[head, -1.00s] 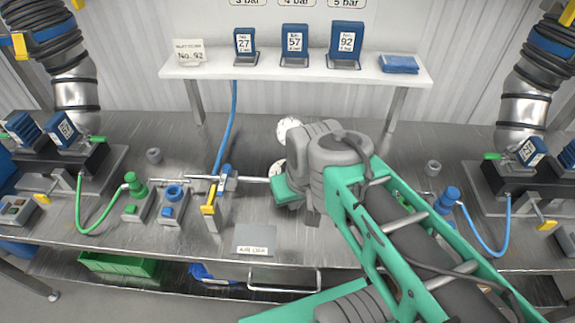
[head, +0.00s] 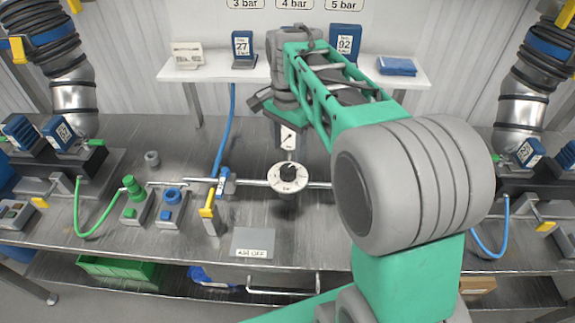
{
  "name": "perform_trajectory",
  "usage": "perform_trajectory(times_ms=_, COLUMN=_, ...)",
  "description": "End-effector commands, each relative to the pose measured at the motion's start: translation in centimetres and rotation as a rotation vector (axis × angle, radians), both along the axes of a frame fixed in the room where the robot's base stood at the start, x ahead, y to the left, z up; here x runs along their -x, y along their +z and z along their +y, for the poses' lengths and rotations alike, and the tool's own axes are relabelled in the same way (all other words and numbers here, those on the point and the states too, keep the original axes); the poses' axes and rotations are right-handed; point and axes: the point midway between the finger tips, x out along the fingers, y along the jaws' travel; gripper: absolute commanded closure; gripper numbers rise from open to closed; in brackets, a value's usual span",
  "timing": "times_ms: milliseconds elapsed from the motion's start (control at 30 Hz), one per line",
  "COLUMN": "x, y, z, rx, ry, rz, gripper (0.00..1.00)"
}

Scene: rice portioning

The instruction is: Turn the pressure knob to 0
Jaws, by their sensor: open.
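The pressure knob (head: 288,173) is a black knob on a round white dial with "bar" lettering. It sits on the metal pipe at the middle of the bench. The setting it points to is too small to read. A white gauge (head: 288,139) stands just behind it, partly covered by my arm. My gripper (head: 262,102) is above and behind the knob, to its upper left, apart from it. Its dark fingers are open, with nothing seen between them; part of the gripper is hidden by my wrist.
A yellow-handled valve (head: 208,204) and a blue valve (head: 223,180) stand left of the knob. A white shelf (head: 215,73) at the back holds blue boxes (head: 243,45). A sign plate (head: 254,242) lies in front.

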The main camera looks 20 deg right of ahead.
Motion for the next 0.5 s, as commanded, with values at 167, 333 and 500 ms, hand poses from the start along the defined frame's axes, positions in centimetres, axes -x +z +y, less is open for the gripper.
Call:
perform_trajectory(times_ms=167, x=0.1, y=-2.7, z=0.0, rx=0.000, ry=0.000, rz=0.004, gripper=0.40)
perform_trajectory(times_ms=333, x=0.1, y=-5.8, z=0.0, rx=0.000, ry=0.002, rz=0.000, gripper=0.40)
perform_trajectory(times_ms=500, x=0.0, y=-7.3, z=0.1, rx=0.000, ry=0.003, rz=-0.004, gripper=0.40)
